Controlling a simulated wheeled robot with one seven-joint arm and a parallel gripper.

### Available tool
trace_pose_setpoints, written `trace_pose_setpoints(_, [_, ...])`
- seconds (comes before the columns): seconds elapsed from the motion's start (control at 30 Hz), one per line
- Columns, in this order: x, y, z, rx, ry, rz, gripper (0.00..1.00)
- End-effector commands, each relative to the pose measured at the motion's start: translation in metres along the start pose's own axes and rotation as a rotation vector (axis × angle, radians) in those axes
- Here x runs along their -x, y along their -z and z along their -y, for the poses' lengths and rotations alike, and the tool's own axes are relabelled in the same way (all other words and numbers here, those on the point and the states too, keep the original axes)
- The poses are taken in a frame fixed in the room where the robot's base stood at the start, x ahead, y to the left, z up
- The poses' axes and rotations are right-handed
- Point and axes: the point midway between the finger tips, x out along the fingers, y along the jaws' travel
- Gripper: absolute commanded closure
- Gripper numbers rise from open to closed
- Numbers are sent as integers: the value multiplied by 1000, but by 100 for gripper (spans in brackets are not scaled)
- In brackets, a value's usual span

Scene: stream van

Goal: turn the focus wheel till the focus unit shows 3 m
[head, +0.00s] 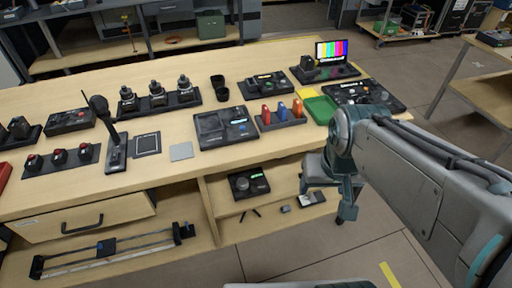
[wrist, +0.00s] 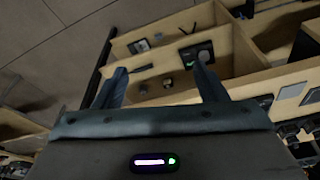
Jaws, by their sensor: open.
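A black unit with a round dark wheel and a small greenish display, which looks like the focus unit (head: 249,183), sits on the open shelf under the bench top in the head view. Its wheel (head: 241,184) is on the left of its face. The display is too small to read. The unit also shows in the wrist view (wrist: 196,52), beyond my fingertips. My gripper (wrist: 157,67) is open with nothing between its fingers, apart from the unit. In the head view my wrist is right of the shelf, and the fingers are hard to make out there.
The bench top (head: 180,180) above holds several consoles. The floor in front is clear.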

Motion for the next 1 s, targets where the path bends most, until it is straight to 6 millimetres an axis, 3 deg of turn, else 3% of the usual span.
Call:
trace_pose_setpoints(0.13, [-12, 6, -2, 19, -14, -1, 34])
trace_pose_setpoints(0.27, [-45, 23, -7, 85, -51, -11, 34])
trace_pose_setpoints(0.6, [-169, 71, -18, 377, -90, -58, 34])
trace_pose_setpoints(1.0, [-320, 87, 4, 681, 55, -187, 34])
